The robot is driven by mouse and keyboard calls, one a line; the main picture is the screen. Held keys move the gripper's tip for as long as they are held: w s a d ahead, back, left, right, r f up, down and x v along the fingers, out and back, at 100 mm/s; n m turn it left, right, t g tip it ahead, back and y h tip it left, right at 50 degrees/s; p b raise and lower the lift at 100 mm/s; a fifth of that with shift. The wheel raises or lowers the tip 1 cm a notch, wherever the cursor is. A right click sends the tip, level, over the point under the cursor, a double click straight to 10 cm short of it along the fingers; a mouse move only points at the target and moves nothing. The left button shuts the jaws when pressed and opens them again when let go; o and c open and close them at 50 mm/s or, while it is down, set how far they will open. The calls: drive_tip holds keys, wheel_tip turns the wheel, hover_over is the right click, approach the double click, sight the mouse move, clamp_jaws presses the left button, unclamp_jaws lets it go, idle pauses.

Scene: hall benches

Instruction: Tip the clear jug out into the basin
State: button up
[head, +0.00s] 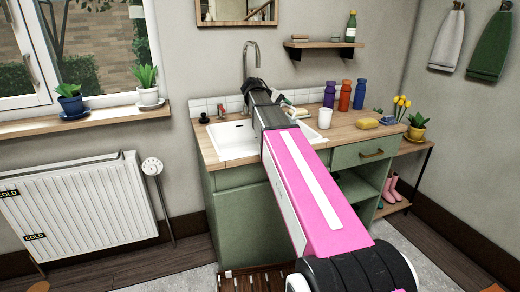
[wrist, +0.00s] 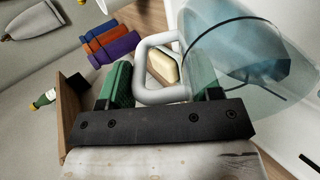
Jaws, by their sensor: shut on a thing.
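The clear jug (wrist: 222,60) is a see-through bluish vessel with a white loop handle, large at the upper right of the wrist view. My gripper (wrist: 162,82) is shut on that handle, its green pads on either side. The blue-grey patch inside the jug may be water; I cannot tell for sure. In the head view my gripper (head: 263,97) is over the right part of the white basin (head: 224,139), and my arm hides most of the jug. The wrist view is rolled sideways, and the jug's exact tilt is unclear.
A tall faucet (head: 246,62) stands behind the basin. A shelf with a green bottle (head: 351,26) hangs above.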

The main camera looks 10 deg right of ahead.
drive_tip(key=shift+a+r+h, duration=0.4)
drive_tip(key=shift+h, duration=0.2)
idle(1.8)
drive_tip(key=shift+a+r, duration=0.2)
drive_tip(key=shift+s+a+r+h, duration=0.1)
drive_tip(key=shift+a+r+h, duration=0.2)
drive_tip(key=shift+h, duration=0.3)
idle(1.3)
drive_tip(key=shift+s+a+r+t+h, duration=0.15)
drive_tip(key=shift+a+r+h, duration=0.15)
drive_tip(key=shift+a+h, duration=0.25)
drive_tip(key=shift+w+a+r+t+h, duration=0.15)
drive_tip(key=shift+a+r+h, duration=0.1)
drive_tip(key=shift+a+h, duration=0.3)
idle(1.4)
